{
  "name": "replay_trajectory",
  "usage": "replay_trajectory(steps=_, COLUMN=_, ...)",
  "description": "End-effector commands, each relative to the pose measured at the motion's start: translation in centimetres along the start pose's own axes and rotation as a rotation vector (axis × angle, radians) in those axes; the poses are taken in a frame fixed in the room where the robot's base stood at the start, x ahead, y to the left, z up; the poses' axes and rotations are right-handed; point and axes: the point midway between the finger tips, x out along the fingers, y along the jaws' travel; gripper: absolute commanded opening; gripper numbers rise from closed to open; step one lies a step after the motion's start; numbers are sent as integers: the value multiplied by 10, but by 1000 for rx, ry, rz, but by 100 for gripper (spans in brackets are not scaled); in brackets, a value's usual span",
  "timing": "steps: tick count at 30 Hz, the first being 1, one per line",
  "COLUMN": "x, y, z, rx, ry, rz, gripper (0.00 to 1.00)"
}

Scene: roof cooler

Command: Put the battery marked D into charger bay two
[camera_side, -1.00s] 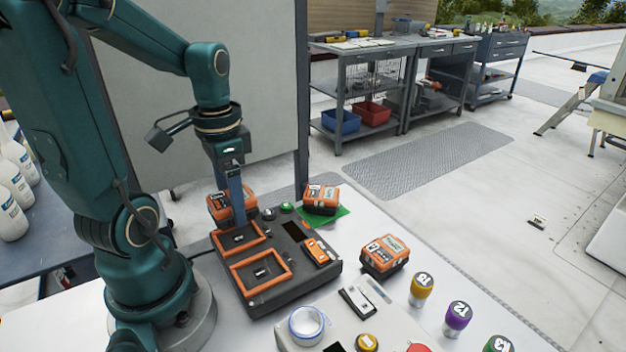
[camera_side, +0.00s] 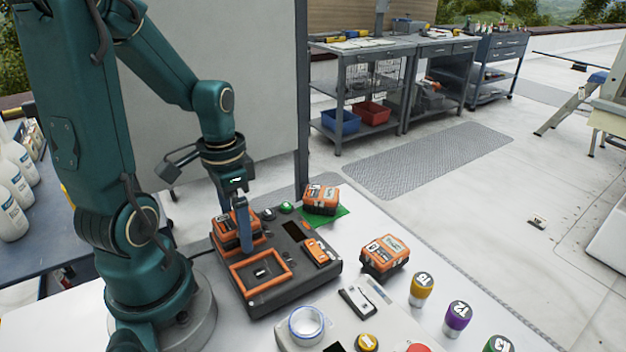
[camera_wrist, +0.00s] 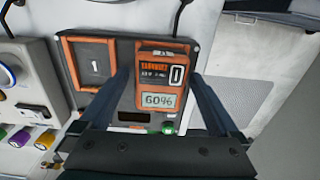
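An orange and dark battery (camera_side: 226,238) sits in the rear bay of the black charger (camera_side: 290,292). In the wrist view the battery (camera_wrist: 163,72) has a large mark that reads like D or 0 and a display reading 60%. My gripper (camera_side: 236,222) is down around it, one finger on each side. In the wrist view my gripper (camera_wrist: 160,80) appears open, with a narrow gap between the left finger and the battery. The other bay (camera_wrist: 95,65), marked 1, is empty. The number of the filled bay is hidden under the battery.
One orange battery (camera_side: 322,197) rests on a green mat (camera_side: 335,216); another (camera_side: 385,254) stands right of the charger. Yellow (camera_side: 421,288) and purple (camera_side: 458,316) cylinders stand at the right.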

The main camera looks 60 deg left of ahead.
Motion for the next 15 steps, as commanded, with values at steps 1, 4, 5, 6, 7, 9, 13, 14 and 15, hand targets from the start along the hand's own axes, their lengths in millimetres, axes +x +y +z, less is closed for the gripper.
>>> replay_trajectory(steps=1, x=0, y=0, z=0, rx=0, ry=0, rz=0, gripper=99)
replay_trajectory(steps=4, x=0, y=0, z=0, rx=0, ry=1, rz=-1, gripper=99)
replay_trajectory(steps=5, x=0, y=0, z=0, rx=0, ry=1, rz=-1, gripper=99)
replay_trajectory(steps=6, x=0, y=0, z=0, rx=0, ry=1, rz=-1, gripper=99)
replay_trajectory(steps=7, x=0, y=0, z=0, rx=0, ry=1, rz=-1, gripper=99)
replay_trajectory(steps=9, x=-2, y=0, z=0, rx=0, ry=2, rz=-2, gripper=99)
replay_trajectory(steps=13, x=-10, y=-1, z=-1, rx=0, ry=4, rz=-3, gripper=99)
replay_trajectory(steps=14, x=-13, y=-1, z=-1, rx=0, ry=6, rz=-5, gripper=99)
replay_trajectory(steps=15, x=-18, y=-1, z=-2, rx=0, ry=7, rz=-6, gripper=99)
